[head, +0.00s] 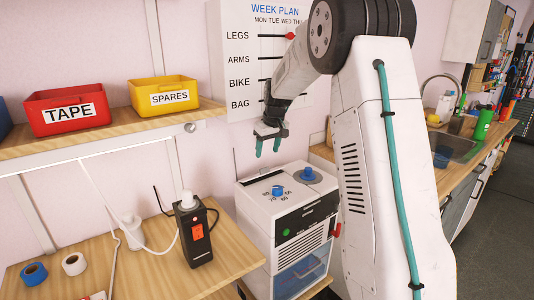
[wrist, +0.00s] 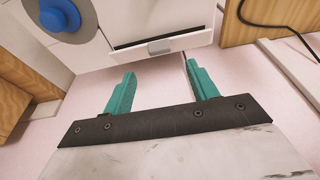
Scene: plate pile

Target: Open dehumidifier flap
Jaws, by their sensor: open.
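The dehumidifier (head: 258,222) is a white box below my gripper, with a blue knob (head: 277,190) on top and a second blue knob on a grey disc (head: 310,177) behind it. In the wrist view the disc knob (wrist: 60,15) is at the upper left. Beside it is a pale panel (wrist: 130,22) with a dark slot and a small grey tab (wrist: 160,47); I cannot tell if this is the flap. My gripper (head: 268,148) has teal fingers, open and empty, above the back of the box. In the wrist view its fingertips (wrist: 160,67) are apart, near the tab, with no clear contact.
A black power box (head: 194,232) with a red switch stands on the wooden table (head: 225,270) at left. A shelf (head: 100,140) above holds red and yellow bins. A week-plan board (head: 240,60) hangs behind my arm. The air around my gripper looks clear.

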